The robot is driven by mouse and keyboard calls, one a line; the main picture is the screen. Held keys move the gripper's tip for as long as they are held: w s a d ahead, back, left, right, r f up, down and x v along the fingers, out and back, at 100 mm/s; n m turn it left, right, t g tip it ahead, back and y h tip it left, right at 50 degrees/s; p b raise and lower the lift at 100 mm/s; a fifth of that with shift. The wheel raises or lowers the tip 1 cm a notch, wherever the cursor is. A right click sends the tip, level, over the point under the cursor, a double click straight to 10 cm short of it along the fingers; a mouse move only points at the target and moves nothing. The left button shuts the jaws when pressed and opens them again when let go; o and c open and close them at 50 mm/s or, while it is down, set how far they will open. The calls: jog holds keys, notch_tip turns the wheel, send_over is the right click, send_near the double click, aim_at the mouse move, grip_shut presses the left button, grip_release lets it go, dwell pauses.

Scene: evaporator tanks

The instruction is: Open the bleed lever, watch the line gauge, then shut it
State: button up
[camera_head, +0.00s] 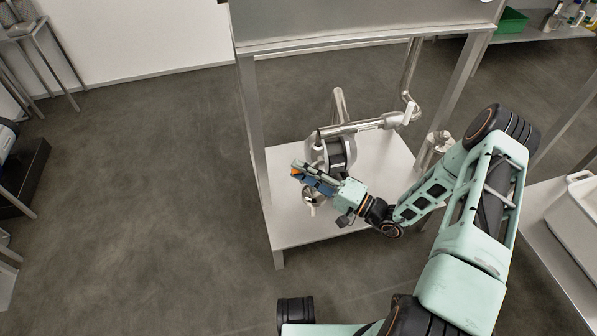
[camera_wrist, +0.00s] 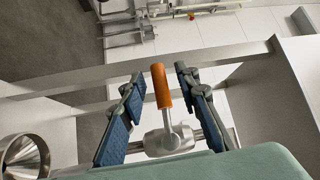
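The bleed lever has an orange grip (camera_wrist: 161,86) on a short metal stem that rises from a steel valve body (camera_wrist: 168,140). In the wrist view my gripper (camera_wrist: 159,77) is open, with one blue-padded finger on each side of the orange grip. A gap shows on both sides, so neither finger appears to touch it. In the head view my gripper (camera_head: 308,176) is at the front of the steel pipework, and a bit of orange (camera_head: 296,172) shows at its tips. The fingers hide most of the lever there. I cannot make out a readable gauge face in either view.
Steel pipework (camera_head: 372,126) stands over a low white shelf (camera_head: 290,232) inside a metal frame (camera_head: 250,130), below a large tank (camera_head: 350,18). A steel cone (camera_wrist: 25,155) is at the wrist view's left. Open floor (camera_head: 170,200) lies left of the frame.

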jog(key=shift+w+a+r, duration=0.1)
jog(key=shift+w+a, duration=0.15)
jog(key=shift+a, duration=0.25)
grip_shut()
